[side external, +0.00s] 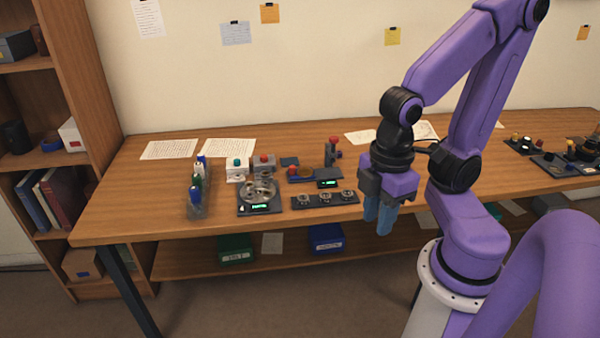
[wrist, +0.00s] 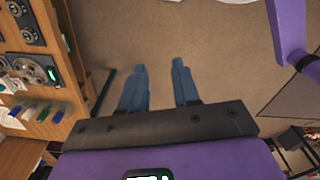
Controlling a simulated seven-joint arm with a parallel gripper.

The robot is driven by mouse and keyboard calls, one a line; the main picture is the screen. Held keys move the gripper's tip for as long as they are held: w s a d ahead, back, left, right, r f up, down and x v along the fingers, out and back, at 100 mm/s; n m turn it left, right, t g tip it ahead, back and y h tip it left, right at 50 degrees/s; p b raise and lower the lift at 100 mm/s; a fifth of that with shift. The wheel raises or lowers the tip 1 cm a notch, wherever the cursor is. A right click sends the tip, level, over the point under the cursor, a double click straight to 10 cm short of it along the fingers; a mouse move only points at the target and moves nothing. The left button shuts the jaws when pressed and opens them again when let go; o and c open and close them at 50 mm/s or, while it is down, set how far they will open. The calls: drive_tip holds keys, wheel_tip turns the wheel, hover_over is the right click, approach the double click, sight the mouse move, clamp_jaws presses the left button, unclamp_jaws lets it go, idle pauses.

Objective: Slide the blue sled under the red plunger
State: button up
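The sled appears beside the press; the exact gap is too small to tell. My gripper (side external: 378,222) hangs right of and nearer than the press, pointing down past the bench's front edge. In the wrist view its two blue fingers (wrist: 160,75) are apart with only floor between them. I cannot make out sled or plunger there.
A dark tray (side external: 316,201) with three rings lies in front of the press. A scale (side external: 259,210) holding metal rings and a bottle rack (side external: 198,211) stand left. Button boxes (side external: 236,173) are behind.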

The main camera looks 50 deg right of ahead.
drive_tip(key=shift+w+a, duration=0.1)
drive_tip(key=shift+w, duration=0.1)
clamp_jaws()
drive_tip(key=w+f+m+t+h, duration=0.3)
drive_tip(key=w+m, duration=0.8)
drive_tip(key=w, duration=1.6)
drive_tip(key=w+d+f+m+g+h, duration=0.1)
drive_tip(key=w+d+f+m, duration=0.3)
drive_tip(key=w+d, duration=0.4)
drive_tip(key=w+d+f+m+g+h, duration=0.1)
drive_tip(key=w+d+f+m+h, duration=0.2)
drive_tip(key=w+d+f+m, duration=0.2)
drive_tip(key=w+d+f, duration=0.1)
drive_tip(key=w+d, duration=0.2)
drive_tip(key=shift+w+d+h, duration=0.25)
drive_tip(key=shift+d+h, duration=0.15)
